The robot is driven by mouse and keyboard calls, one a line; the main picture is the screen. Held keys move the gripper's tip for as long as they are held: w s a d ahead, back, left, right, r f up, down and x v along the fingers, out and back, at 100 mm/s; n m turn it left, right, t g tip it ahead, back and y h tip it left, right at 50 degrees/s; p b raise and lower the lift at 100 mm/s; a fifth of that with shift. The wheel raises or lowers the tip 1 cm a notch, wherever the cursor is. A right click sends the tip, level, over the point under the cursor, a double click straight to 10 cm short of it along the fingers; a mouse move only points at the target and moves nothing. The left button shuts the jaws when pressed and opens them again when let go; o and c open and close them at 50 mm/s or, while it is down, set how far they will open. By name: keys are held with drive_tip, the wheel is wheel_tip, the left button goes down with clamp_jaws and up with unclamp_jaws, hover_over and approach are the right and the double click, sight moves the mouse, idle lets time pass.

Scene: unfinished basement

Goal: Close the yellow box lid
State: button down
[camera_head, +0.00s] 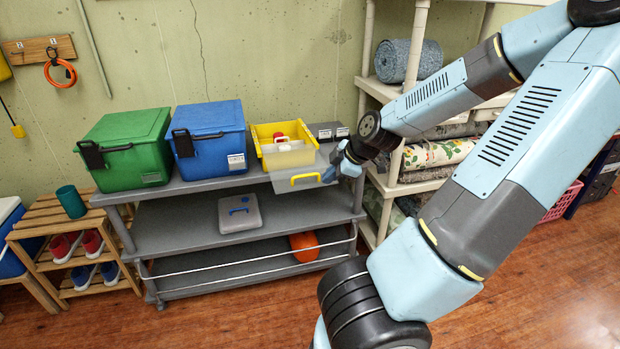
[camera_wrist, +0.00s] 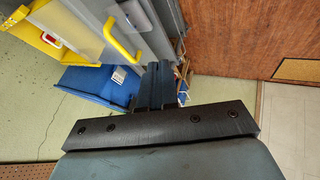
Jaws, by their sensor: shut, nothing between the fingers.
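The yellow box (camera_head: 262,133) stands on the top of the grey shelf unit, with a red item and pale contents showing inside. Its translucent grey lid (camera_head: 285,172) is open and extends forward from the box over the shelf's front edge. A yellow handle (camera_head: 305,179) is on the lid's outer edge. My gripper (camera_head: 328,174) is at the lid's right side, close to the handle. In the wrist view my gripper (camera_wrist: 158,83) is shut and empty, with the yellow handle (camera_wrist: 122,40) up and left of it. I cannot tell whether it touches the lid.
A blue box (camera_head: 208,136) and a green box (camera_head: 125,147) stand left of the yellow box, both closed. Small grey boxes (camera_head: 327,131) sit behind my gripper. A grey case (camera_head: 239,213) lies on the shelf below. A white rack (camera_head: 392,95) stands close on the right.

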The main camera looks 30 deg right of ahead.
approach(301, 184)
drive_tip(key=shift+t, duration=0.4)
drive_tip(key=shift+s+f+x, duration=0.1)
drive_tip(key=shift+s+x, duration=0.05)
drive_tip(key=shift+x, duration=0.9)
drive_tip(key=shift+s+f+x, duration=0.1)
drive_tip(key=shift+s+x, duration=0.05)
drive_tip(key=shift+x, duration=0.9)
